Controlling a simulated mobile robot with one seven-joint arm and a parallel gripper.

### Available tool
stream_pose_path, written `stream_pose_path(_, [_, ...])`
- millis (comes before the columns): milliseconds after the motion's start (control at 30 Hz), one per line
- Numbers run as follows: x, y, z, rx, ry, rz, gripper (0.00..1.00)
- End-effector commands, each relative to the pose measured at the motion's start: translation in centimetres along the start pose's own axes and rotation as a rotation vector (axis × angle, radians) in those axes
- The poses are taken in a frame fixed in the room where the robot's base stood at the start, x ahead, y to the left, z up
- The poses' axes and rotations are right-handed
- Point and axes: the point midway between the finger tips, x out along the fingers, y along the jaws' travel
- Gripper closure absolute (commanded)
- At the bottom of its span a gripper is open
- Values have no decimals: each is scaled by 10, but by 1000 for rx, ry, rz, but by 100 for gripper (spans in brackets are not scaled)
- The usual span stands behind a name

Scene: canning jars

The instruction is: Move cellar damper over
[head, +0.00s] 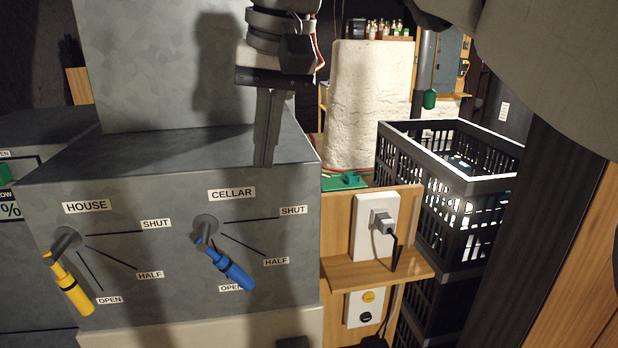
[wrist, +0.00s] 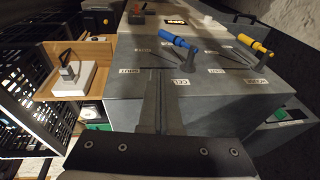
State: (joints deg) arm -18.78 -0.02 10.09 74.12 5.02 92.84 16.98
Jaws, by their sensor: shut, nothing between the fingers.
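The cellar damper is a blue-handled lever (head: 229,267) on the front of a grey metal box, under the CELLAR label (head: 231,194). Its handle points down and right from its pivot, over the OPEN line and partly over the OPEN label, below HALF. It also shows in the wrist view (wrist: 178,41). My gripper (head: 264,162) is shut and empty, pointing down at the box's top front edge, above and right of the lever and apart from it. In the wrist view the closed fingers (wrist: 160,82) point toward the panel.
The yellow-handled HOUSE lever (head: 72,290) stands left of the blue one, near its OPEN mark. A wooden panel with an outlet and plug (head: 380,220) and a small shelf (head: 375,272) adjoins the box's right side. Black crates (head: 440,180) stand further right. Space before the levers looks clear.

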Motion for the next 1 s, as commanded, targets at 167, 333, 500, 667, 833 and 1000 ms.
stream_pose_path(167, [21, 0, 1, 0, -3, 0, 100])
stream_pose_path(333, [57, 1, 1, 0, -3, 1, 100])
stream_pose_path(500, [93, 0, 1, 0, -3, 1, 100])
stream_pose_path(667, [119, 0, 1, 0, -1, 0, 100])
stream_pose_path(833, [135, 0, 0, 0, 0, 0, 100])
stream_pose_path(1000, [139, 0, 0, 0, 2, 0, 100])
